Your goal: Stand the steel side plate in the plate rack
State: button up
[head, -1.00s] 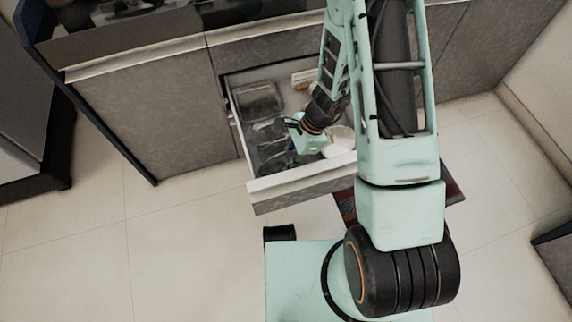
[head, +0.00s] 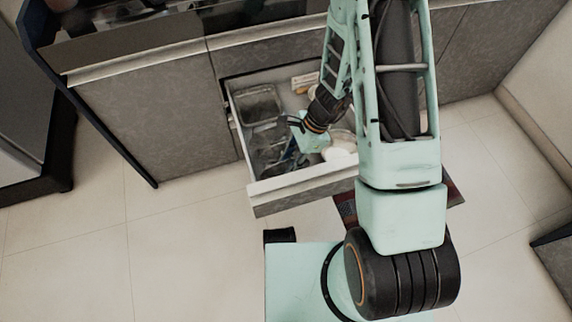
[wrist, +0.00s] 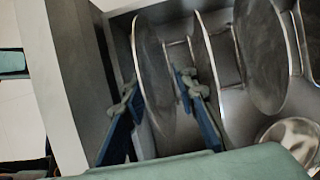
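A grey metal plate (wrist: 152,80), which looks like the steel side plate, stands on edge in the wrist view. My gripper (wrist: 158,92) is open, with one blue-and-grey finger on each side of this plate and gaps showing beside it. Thin wire bars of the plate rack (wrist: 297,35) show among the plates. Two more round plates stand on edge to the right, a nearer one (wrist: 206,60) and a larger one (wrist: 262,50). In the head view my gripper (head: 291,158) is down inside the open drawer; the plate's lower edge is hidden.
The open drawer's front panel (head: 305,188) is close to my gripper, and its wall (wrist: 60,80) rises at left in the wrist view. A dark tray (head: 258,104) lies at the drawer's back left. A shiny bowl (wrist: 292,135) sits to the right. Floor left of the drawer is clear.

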jog(key=p+v, duration=0.3)
jog(key=v, duration=0.7)
jog(key=shift+d+r, duration=0.1)
